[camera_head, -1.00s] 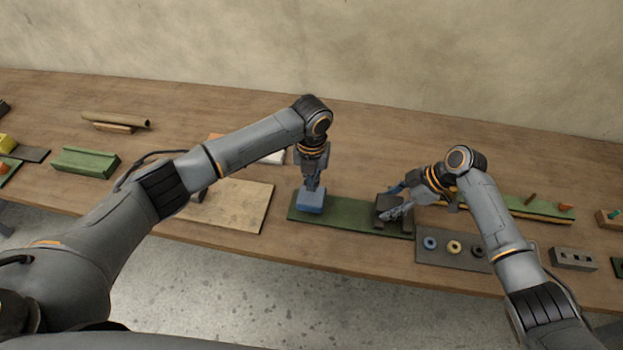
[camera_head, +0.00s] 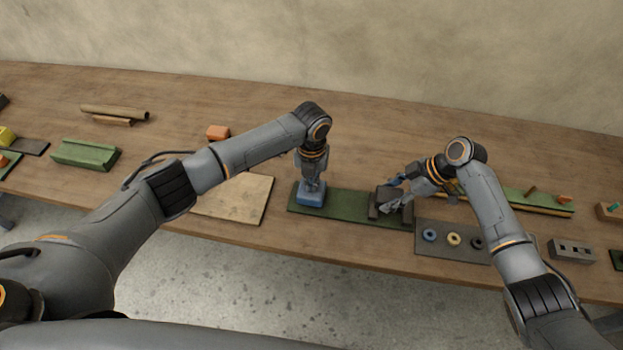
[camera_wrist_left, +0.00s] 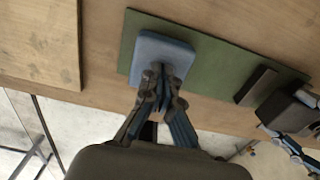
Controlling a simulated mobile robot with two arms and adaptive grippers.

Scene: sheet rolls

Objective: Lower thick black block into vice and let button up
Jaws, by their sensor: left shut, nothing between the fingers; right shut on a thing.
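The green base board (camera_head: 345,205) lies near the table's front edge. The blue button block (camera_head: 310,194) sits at its left end; it also shows in the left wrist view (camera_wrist_left: 150,48). My left gripper (camera_head: 314,186) is shut and empty, pointing down with its fingertips at the blue block's top. The dark vice (camera_head: 374,206) is at the board's right end; one jaw shows as a dark bar in the left wrist view (camera_wrist_left: 257,87). My right gripper (camera_head: 396,201) is shut on the thick black block (camera_wrist_left: 285,112) at the vice. Its exact depth there is unclear.
A dark mat (camera_head: 462,245) with several rings lies right of the board. A long green strip (camera_head: 535,202) runs behind it. A grey block with holes (camera_head: 571,251) stands at the right. A tan board (camera_head: 240,196) lies to the left.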

